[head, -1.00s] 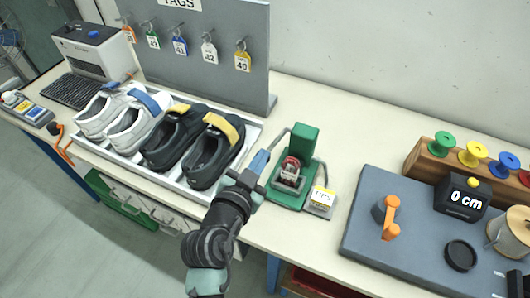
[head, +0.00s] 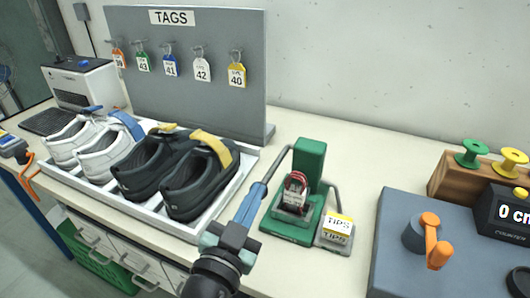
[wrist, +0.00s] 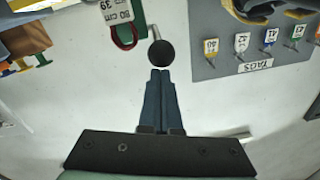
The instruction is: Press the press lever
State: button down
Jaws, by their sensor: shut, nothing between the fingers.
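The green press (head: 308,165) stands on the bench, right of the shoe tray. A thin grey lever (head: 279,162) runs from its upper left side down toward my gripper. My gripper (head: 262,186) is shut and empty, its blue fingers pointing at the lever's lower end. In the wrist view a round dark knob (wrist: 161,53) sits just ahead of my shut fingertips (wrist: 160,71); whether they touch cannot be told. A bundle of red laces (head: 295,191) with a tag lies in the press, and its red loop also shows in the wrist view (wrist: 124,39).
A TIPS box (head: 334,230) stands right of the press. White and dark shoes fill the tray (head: 235,185) at left, before the TAGS board (head: 200,75). A grey plate (head: 398,255) with an orange crank (head: 435,240) is at right.

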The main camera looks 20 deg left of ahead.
jog(key=shift+f+b, duration=0.5)
jog(key=shift+b, duration=0.3)
